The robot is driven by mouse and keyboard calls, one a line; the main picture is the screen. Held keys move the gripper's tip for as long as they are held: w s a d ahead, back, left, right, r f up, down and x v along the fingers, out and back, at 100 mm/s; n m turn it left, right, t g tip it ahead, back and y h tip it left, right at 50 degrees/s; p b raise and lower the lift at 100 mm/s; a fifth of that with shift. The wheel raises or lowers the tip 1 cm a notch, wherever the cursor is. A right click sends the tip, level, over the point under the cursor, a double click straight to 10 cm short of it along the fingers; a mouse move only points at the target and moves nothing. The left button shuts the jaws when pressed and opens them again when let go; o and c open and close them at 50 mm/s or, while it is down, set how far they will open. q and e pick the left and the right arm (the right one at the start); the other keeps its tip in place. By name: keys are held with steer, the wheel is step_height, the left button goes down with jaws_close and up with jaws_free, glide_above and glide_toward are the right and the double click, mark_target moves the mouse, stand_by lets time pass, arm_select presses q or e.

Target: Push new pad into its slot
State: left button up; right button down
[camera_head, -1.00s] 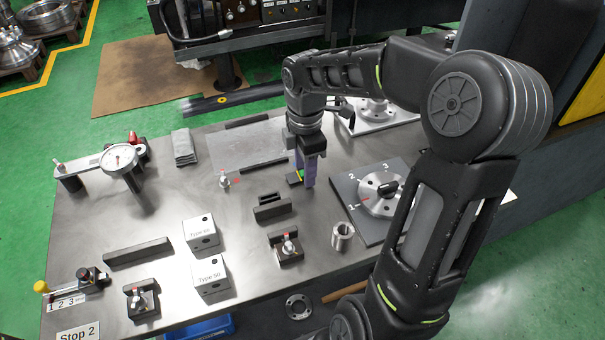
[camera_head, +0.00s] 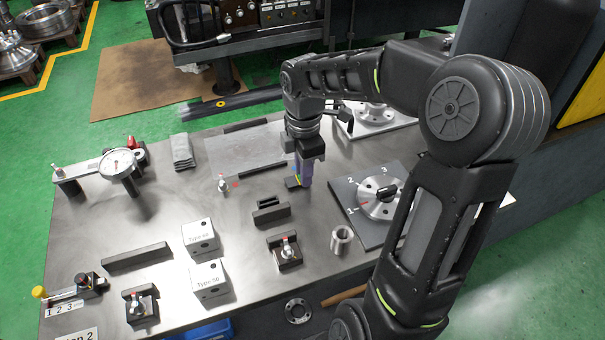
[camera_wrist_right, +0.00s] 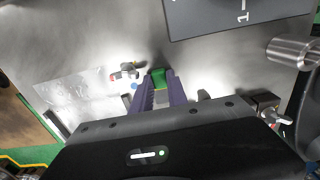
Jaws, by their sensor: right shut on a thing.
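My right gripper (camera_head: 303,181) points down with its purple fingers close above the table, right of the metal sheet. In the right wrist view its fingers (camera_wrist_right: 160,80) are shut on a small green piece (camera_wrist_right: 158,77), which I take to be the pad. In the head view the fingers mostly hide this piece. A small dark part shows at the left of the fingertips, and I cannot tell whether the piece touches it. A dark block with a groove (camera_head: 271,213) stands nearer the front, apart from the gripper. My left gripper is not in view.
A dial plate (camera_head: 345,193) lies to the right, with a metal sleeve (camera_head: 341,239) in front of it. A red-marked clamp (camera_head: 287,252) stands near the front. A small pin fixture (camera_head: 222,184) is left of the gripper. Two white type blocks (camera_head: 198,236) stand further left.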

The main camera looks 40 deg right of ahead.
step_height(320, 180, up, 10)
stand_by(0.5)
stand_by(0.3)
steer(key=c, duration=1.9)
jaws_free()
jaws_close()
